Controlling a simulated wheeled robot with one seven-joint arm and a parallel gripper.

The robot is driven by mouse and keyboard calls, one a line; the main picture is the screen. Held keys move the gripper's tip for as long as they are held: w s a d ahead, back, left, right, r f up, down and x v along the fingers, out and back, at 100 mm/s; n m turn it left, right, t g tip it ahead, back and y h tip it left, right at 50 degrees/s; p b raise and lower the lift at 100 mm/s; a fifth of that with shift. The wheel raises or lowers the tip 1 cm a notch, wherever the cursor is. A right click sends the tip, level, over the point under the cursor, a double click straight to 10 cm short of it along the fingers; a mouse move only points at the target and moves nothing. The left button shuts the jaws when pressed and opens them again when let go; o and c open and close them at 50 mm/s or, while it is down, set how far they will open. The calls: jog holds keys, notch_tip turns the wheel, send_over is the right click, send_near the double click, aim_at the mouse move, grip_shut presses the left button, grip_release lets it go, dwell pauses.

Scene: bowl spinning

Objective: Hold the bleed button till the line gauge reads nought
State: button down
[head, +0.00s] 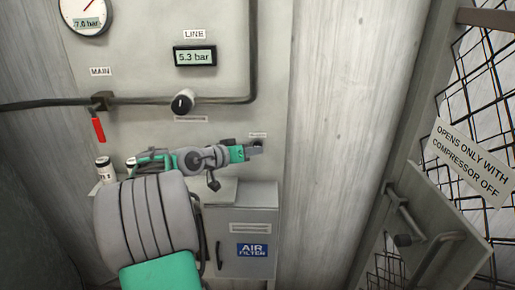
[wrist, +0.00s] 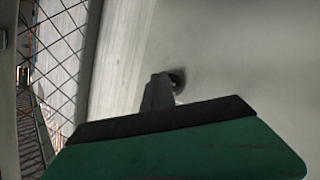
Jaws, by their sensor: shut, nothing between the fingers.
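The line gauge (head: 194,57) is a small black-framed display under the label LINE, and it reads 5.3 bar. My gripper (head: 257,145) is shut and empty, with its tips at the panel just below a small white label. In the wrist view my gripper's fingers (wrist: 157,93) reach to a dark round part (wrist: 177,78) on the panel, which may be the bleed button. The fingers partly hide it, and I cannot tell whether it is pressed in.
A dial gauge (head: 87,14) at top left reads about 7.0 bar. A red lever (head: 98,130) hangs under MAIN, and a black knob (head: 183,101) sits on the pipe. The AIR FILTER box (head: 262,213) is below my gripper. A mesh gate (head: 480,90) with a sign stands right.

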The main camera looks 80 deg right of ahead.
jog(key=shift+w+d+r, duration=0.1)
jog(key=shift+d, duration=0.35)
dwell(0.6)
jog(key=shift+a, duration=0.1)
dwell(2.4)
jog(key=shift+s+a+b, duration=0.2)
jog(key=shift+a+b, duration=0.2)
jog(key=shift+a, duration=0.35)
jog(key=a+b, duration=0.1)
jog(key=a, duration=0.1)
jog(key=s+a, duration=0.1)
jog(key=a, duration=0.2)
jog(key=shift+b, duration=0.35)
